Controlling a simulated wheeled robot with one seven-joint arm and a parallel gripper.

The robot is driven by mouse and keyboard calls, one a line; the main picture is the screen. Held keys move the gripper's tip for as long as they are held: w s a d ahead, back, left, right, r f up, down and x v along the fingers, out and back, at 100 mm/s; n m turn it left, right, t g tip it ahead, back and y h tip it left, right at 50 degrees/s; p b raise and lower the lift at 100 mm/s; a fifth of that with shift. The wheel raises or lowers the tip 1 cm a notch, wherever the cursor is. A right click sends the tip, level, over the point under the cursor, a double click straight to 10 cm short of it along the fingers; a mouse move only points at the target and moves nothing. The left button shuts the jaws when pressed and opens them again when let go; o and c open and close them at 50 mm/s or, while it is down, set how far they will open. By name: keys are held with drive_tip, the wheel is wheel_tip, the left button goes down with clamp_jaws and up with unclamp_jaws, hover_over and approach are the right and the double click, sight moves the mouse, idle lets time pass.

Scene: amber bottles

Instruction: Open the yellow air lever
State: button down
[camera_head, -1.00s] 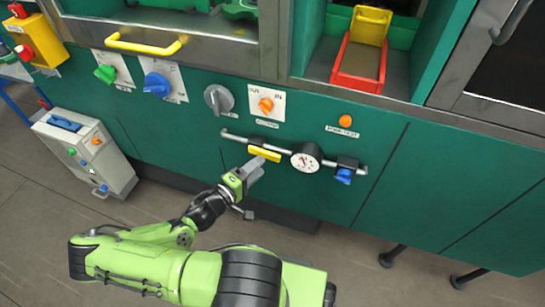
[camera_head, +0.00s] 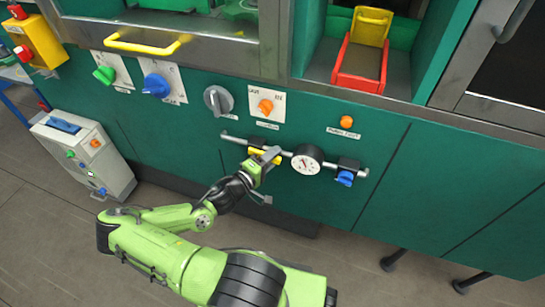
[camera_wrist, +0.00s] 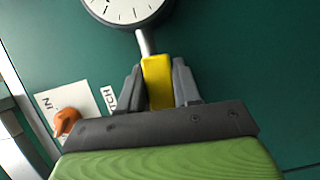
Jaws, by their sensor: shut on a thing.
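The yellow air lever (camera_head: 256,156) sits on the left part of a grey pipe on the green machine front. In the wrist view the yellow lever (camera_wrist: 157,80) stands between the two grey fingers of my gripper (camera_wrist: 158,86). In the head view my gripper (camera_head: 266,158) reaches the lever from below and partly hides it. The gripper is shut on the lever, one finger on each side. The lever lies roughly along the pipe.
A round pressure gauge (camera_head: 307,159) sits on the pipe just right of the lever, with a blue lever (camera_head: 345,178) further right. An orange knob (camera_head: 265,106) and a grey knob (camera_head: 218,100) are above. A grey control box (camera_head: 85,150) stands on the floor at left.

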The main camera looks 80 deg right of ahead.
drive_tip(key=shift+r+n+p, duration=0.3)
drive_tip(key=shift+n+p, duration=0.05)
drive_tip(key=shift+n, duration=0.15)
drive_tip(key=c, duration=0.9)
unclamp_jaws()
drive_tip(key=v, duration=0.5)
drive_tip(key=p+v, duration=0.1)
drive_tip(key=v, duration=0.4)
drive_tip(key=p+v, duration=0.1)
drive_tip(key=v, duration=0.4)
drive_tip(key=shift+w+a+f, duration=0.2)
drive_tip(key=shift+a+f, duration=0.1)
drive_tip(key=shift+a, duration=0.05)
